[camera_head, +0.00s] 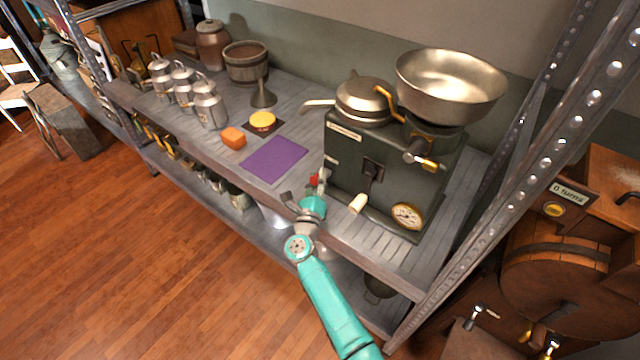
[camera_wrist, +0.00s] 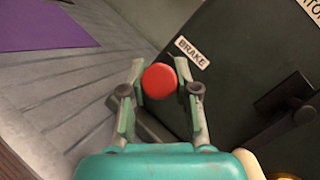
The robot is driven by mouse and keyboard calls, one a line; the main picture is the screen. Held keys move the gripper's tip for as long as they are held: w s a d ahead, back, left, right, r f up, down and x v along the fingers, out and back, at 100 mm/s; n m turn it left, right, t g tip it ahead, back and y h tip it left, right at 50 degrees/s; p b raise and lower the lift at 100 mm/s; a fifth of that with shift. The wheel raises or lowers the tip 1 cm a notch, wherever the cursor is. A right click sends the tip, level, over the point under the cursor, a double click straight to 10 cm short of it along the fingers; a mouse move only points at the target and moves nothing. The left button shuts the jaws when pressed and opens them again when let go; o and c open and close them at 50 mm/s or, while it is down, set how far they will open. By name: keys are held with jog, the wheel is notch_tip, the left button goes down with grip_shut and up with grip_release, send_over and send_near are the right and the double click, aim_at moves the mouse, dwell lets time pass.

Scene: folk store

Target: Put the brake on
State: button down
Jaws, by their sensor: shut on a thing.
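A dark green machine (camera_head: 345,165) with a large metal bowl (camera_head: 450,85) on top stands on the grey shelf. The wrist view shows a white "BRAKE" label (camera_wrist: 192,52) on its casing. A round red knob (camera_wrist: 159,81) is just below and left of that label; it also shows small in the head view (camera_head: 313,181). My gripper (camera_wrist: 160,72) is shut on the red knob, with one finger on each side. The part of the lever behind the knob is mostly hidden. In the head view my gripper (camera_head: 318,187) is at the machine's left front corner.
Several metal cans (camera_head: 208,105) stand farther left. A cream-handled crank (camera_head: 357,204) sticks out at the machine's front. A perforated shelf post (camera_head: 520,165) rises at the right.

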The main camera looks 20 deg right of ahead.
jog(key=shift+f+n+t, duration=0.55)
jog(key=shift+n+t, duration=0.05)
jog(key=shift+t, duration=0.4)
jog(key=c, duration=0.8)
grip_release()
jog(key=shift+c, duration=0.2)
jog(key=shift+a, duration=0.1)
jog(key=shift+s, duration=0.15)
jog(key=v, duration=1.1)
jog(key=shift+s+a+f, duration=0.25)
jog(key=shift+f, duration=0.05)
